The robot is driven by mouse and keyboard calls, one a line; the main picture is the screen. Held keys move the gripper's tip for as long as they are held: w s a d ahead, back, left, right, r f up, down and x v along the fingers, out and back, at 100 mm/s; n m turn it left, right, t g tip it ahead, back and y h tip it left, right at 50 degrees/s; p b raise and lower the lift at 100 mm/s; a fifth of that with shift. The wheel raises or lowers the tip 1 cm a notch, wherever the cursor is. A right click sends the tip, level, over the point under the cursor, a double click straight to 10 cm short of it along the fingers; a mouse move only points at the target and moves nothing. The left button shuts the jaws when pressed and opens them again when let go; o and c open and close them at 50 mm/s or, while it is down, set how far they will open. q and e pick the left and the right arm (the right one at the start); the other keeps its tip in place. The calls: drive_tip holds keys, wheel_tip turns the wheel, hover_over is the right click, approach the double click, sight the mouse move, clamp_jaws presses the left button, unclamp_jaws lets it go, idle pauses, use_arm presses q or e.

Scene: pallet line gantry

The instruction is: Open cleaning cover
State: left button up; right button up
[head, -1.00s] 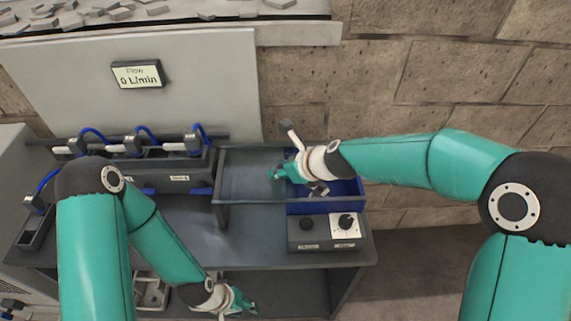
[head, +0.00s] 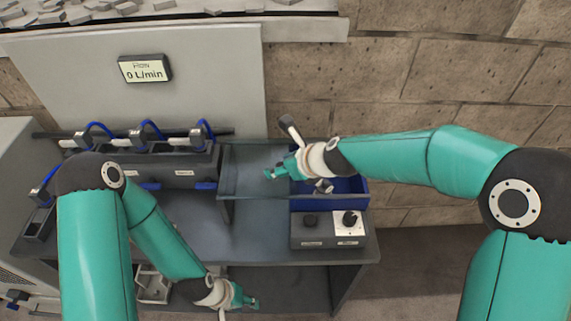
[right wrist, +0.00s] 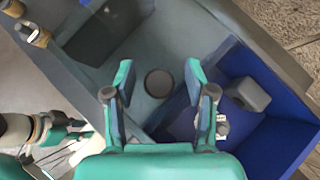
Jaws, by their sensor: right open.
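A grey box with what looks like a see-through cover (head: 250,172) stands in the middle of the bench in the head view. I cannot tell for sure that this panel is the cleaning cover, or whether it is open. My right gripper (head: 277,173) is above the box's right part, beside a blue bin (head: 352,186). In the right wrist view, my right gripper (right wrist: 157,76) is open and empty. A dark round knob or disc (right wrist: 158,83) shows between its fingers. My left gripper (head: 248,301) is low, in front of the bench, away from the box; its fingers are too small to judge.
A control box with two knobs (head: 328,231) sits in front of the blue bin. Units with blue hoses (head: 150,132) stand left of the grey box. A display reading 0 L/min (head: 145,69) is on the panel behind. A block wall (head: 460,85) rises behind the right arm.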

drive_tip(key=v, duration=1.1)
drive_tip(key=shift+d+r, duration=0.3)
drive_tip(key=shift+s, duration=0.1)
